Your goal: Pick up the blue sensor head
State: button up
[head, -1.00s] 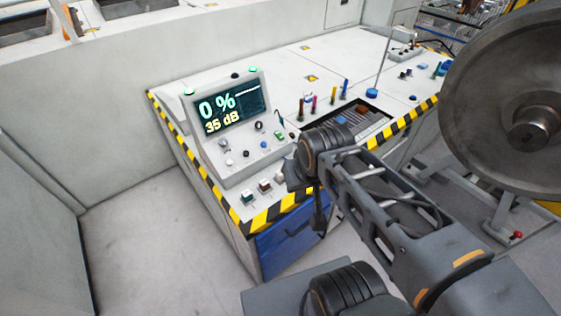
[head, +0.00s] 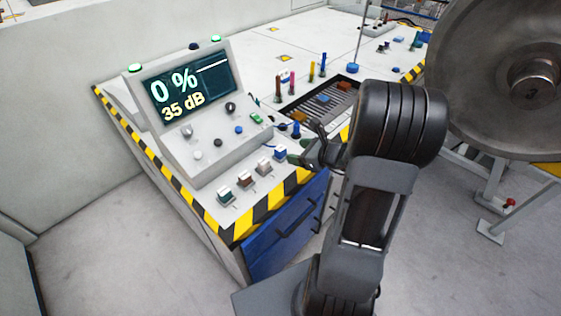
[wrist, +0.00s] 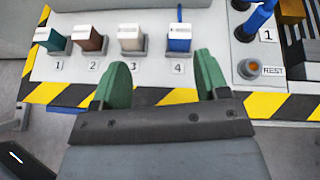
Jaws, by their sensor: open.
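The blue sensor head (wrist: 178,40) sits upright in the holder marked 4 at the front of the bench, with a thin blue cable at its top. It also shows in the head view (head: 281,153), close to my gripper (head: 300,152). In the wrist view my gripper (wrist: 163,74) is open and empty. Its green fingertips are on the near side of the blue head and apart from it, one to each side in the picture. The head lies right of the middle of the gap, nearer the right fingertip.
Teal (wrist: 54,41), brown (wrist: 91,41) and white (wrist: 131,39) heads stand in holders 1, 2 and 3 to the left. A blue probe (wrist: 259,18) and the REST socket (wrist: 250,68) are at the right. The display console (head: 190,100) rises behind the holders.

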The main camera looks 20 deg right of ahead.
aim_at(279, 147)
jog(key=shift+w+d+f+m+t+h, duration=0.2)
jog(key=shift+w+d+f+m+h, duration=0.1)
jog(key=shift+d+f+m, duration=0.3)
jog(key=shift+w+d+f+m+t+h, duration=0.2)
jog(key=shift+w+d+f+m, duration=0.1)
jog(key=shift+d+f+m, duration=0.25)
jog(key=x, duration=0.6)
jog(key=shift+w+a+f+b, duration=0.15)
jog(key=shift+w+f+b, duration=0.1)
jog(key=shift+b, duration=0.1)
jog(key=shift+a+x, duration=0.2)
jog(key=shift+x, duration=2.8)
jog(key=shift+s, duration=0.1)
jog(key=c, duration=1)
jog(key=shift+c, duration=0.3)
jog(key=shift+r, duration=0.15)
